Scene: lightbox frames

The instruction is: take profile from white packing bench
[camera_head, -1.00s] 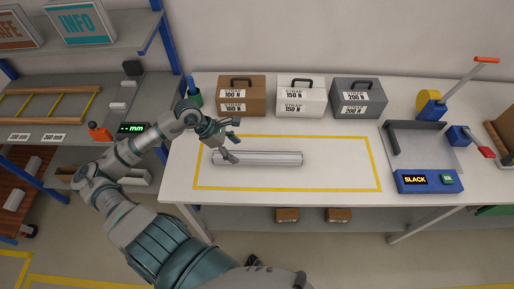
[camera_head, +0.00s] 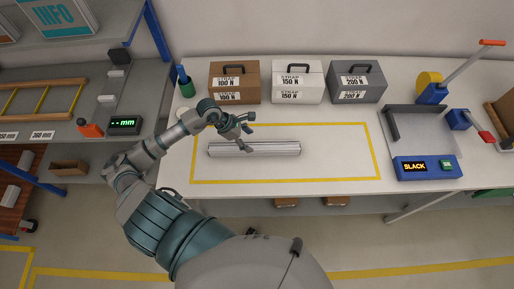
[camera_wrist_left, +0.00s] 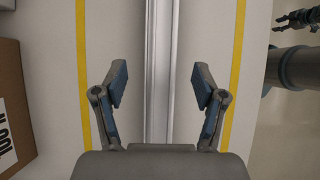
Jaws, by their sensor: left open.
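The profile (camera_head: 275,149) is a long silver-grey bar lying inside the yellow outline on the white packing bench (camera_head: 330,188). In the left wrist view, the profile (camera_wrist_left: 159,50) runs lengthwise through the middle of the picture. My left gripper (camera_head: 249,133) is open and empty over the left half of the bar. In the left wrist view its fingers (camera_wrist_left: 160,84) stand apart, one on each side of the bar, with gaps between. I cannot tell how high they are above it. My right gripper (camera_wrist_left: 298,18) shows partly at the top right of that view, beyond the bench edge.
A brown case (camera_head: 234,83), a white case (camera_head: 297,82) and a grey case (camera_head: 357,82) stand along the back. A strapping device (camera_head: 427,168) with a SLACK display is on the right. A green cup (camera_head: 186,88) stands back left. The bench inside the outline is otherwise clear.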

